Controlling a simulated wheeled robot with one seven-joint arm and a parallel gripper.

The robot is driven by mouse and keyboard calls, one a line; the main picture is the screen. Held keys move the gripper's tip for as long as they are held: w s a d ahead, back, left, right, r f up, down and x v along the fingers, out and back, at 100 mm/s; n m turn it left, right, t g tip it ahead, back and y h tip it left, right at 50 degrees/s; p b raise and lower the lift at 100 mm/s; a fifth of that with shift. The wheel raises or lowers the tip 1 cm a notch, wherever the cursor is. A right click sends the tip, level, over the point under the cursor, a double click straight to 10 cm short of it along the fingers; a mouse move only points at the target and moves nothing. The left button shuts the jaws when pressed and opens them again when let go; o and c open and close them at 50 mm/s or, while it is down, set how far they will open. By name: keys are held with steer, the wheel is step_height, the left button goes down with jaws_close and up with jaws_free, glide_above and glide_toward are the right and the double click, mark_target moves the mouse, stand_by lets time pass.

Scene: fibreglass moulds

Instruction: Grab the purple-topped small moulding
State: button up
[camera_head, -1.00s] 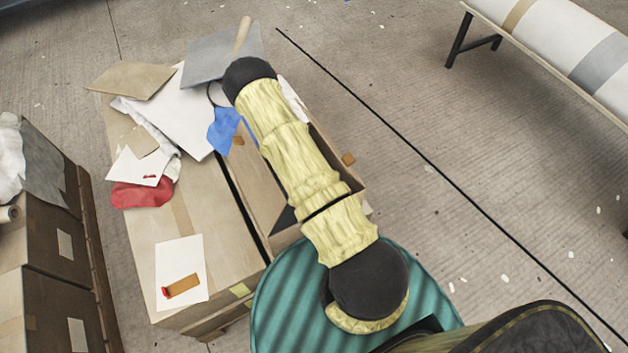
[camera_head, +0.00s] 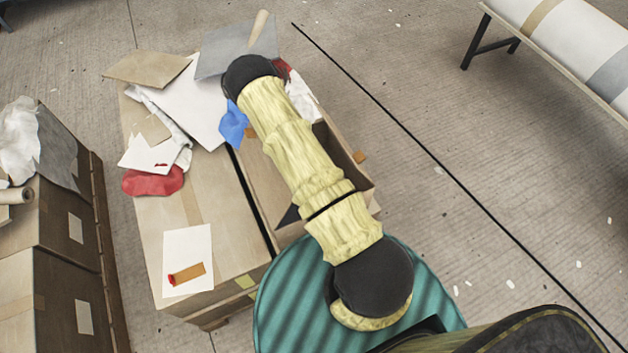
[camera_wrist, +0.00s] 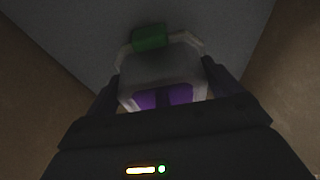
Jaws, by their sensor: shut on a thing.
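In the wrist view a small pale grey moulding (camera_wrist: 160,68) with purple patches (camera_wrist: 166,97) on its near face sits between the dark fingers of my gripper (camera_wrist: 162,84). My gripper is shut on it. A green piece (camera_wrist: 150,38) shows at the moulding's far end. The picture is dark, and the finger contacts are hard to make out. In the head view my arm hides the gripper and the moulding.
Grey and brown surfaces surround the moulding in the wrist view. In the head view a cardboard box (camera_head: 215,215) carries sheets, a red cloth (camera_head: 153,181) and a blue cloth (camera_head: 232,124). Other boxes (camera_head: 60,250) stand left.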

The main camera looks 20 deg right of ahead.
steer(key=shift+a+f, duration=0.1)
steer(key=shift+a, duration=1.3)
steer(key=o, duration=0.9)
steer(key=shift+c, duration=0.2)
steer(key=shift+d, duration=0.2)
steer(key=shift+r, duration=0.25)
step_height(320, 180, up, 10)
steer(key=shift+f, duration=0.2)
